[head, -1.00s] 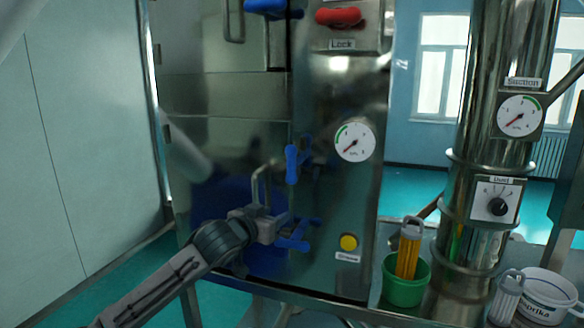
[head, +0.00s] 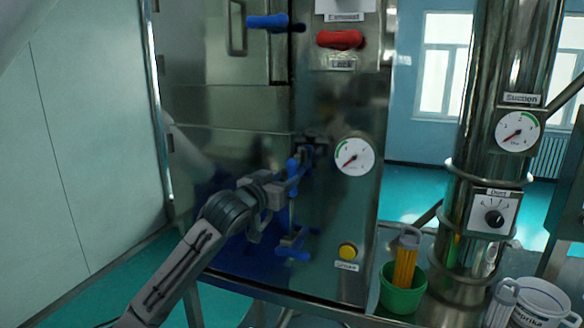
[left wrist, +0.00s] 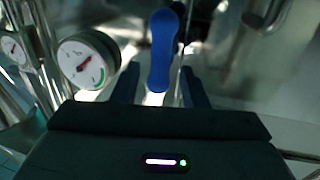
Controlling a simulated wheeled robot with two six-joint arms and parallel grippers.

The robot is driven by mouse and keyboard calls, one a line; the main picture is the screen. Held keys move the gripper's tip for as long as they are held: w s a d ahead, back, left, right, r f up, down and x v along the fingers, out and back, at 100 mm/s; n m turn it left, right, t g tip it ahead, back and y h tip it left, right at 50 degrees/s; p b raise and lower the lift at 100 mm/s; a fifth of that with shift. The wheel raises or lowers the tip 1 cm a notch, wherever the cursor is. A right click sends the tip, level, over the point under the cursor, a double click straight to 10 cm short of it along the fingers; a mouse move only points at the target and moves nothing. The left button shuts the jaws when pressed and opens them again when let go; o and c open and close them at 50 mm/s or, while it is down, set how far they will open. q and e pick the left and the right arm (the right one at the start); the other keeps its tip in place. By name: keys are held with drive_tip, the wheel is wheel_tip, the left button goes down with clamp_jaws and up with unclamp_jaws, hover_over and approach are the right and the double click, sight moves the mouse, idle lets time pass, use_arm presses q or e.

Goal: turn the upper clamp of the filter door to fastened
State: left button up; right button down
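The upper clamp of the filter door (head: 292,166) is a blue handle, roughly upright, on the seam of the steel door front in the head view. In the left wrist view the blue handle (left wrist: 163,50) stands between my fingers, with a gap on each side. My left gripper (head: 283,187) is open at the handle, coming in from the lower left. Its fingertips also show in the left wrist view (left wrist: 160,88). The lower clamp (head: 292,252) is blue and lies roughly sideways below. My gripper hides part of the upper clamp and the door's bar handle. My right gripper is not in view.
A pressure gauge (head: 355,157) sits right of the upper clamp. A yellow button (head: 347,251) is lower down. Above are a red lock handle (head: 340,39) and another blue handle (head: 268,21). A green cup (head: 403,290) stands at the right.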

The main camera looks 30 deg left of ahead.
sight(290, 175)
use_arm(q)
drive_tip(key=w+p, duration=0.1)
drive_tip(key=w, duration=0.2)
drive_tip(key=shift+w+r+p, duration=0.15)
drive_tip(key=shift+w+p, duration=0.1)
drive_tip(key=shift+p, duration=0.05)
drive_tip(key=shift+w+a, duration=0.1)
drive_tip(key=shift+w, duration=0.4)
drive_tip(key=shift+f, duration=0.2)
clamp_jaws()
